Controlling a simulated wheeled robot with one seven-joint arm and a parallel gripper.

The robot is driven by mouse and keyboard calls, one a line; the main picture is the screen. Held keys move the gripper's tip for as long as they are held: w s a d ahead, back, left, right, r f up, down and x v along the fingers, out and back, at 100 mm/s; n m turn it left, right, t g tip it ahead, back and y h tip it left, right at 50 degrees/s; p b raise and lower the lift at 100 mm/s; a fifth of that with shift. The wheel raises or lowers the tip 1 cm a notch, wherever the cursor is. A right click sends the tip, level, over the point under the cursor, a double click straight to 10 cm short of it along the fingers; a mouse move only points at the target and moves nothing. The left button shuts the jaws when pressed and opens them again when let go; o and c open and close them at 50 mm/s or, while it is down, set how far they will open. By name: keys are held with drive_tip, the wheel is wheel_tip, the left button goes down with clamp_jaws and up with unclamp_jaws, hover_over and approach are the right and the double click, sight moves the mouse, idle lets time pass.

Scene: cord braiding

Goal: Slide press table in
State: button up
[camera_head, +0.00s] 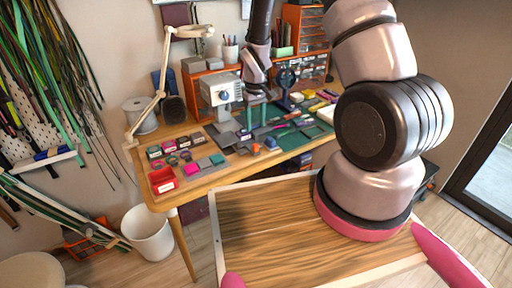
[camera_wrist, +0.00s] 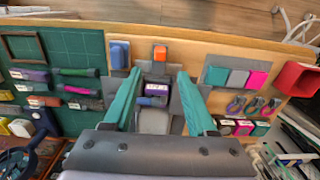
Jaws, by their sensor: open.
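The press (camera_head: 222,92), a pale box-shaped machine on a grey stand, is on the workbench in the head view. A grey slab (camera_head: 222,143), which looks like its table, sticks out toward the bench front. In the wrist view a grey plate (camera_wrist: 160,68) lies between my fingers, with an orange block (camera_wrist: 160,53) at its end and a purple labelled block (camera_wrist: 157,88) on it. My gripper (camera_wrist: 159,74) is open, its teal fingers on either side of the plate. Contact cannot be told. In the head view my gripper (camera_head: 258,98) is right of the press.
A green cutting mat (camera_head: 300,137) with tools lies to the right. Small colored blocks (camera_head: 205,162) and a red bin (camera_head: 163,181) stand to the left. A lamp (camera_head: 160,80) rises behind the left side. A white bucket (camera_head: 148,232) stands on the floor.

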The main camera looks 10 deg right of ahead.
sight(256, 144)
wheel_tip(256, 144, down, 10)
drive_tip(key=shift+f, duration=0.25)
idle(0.3)
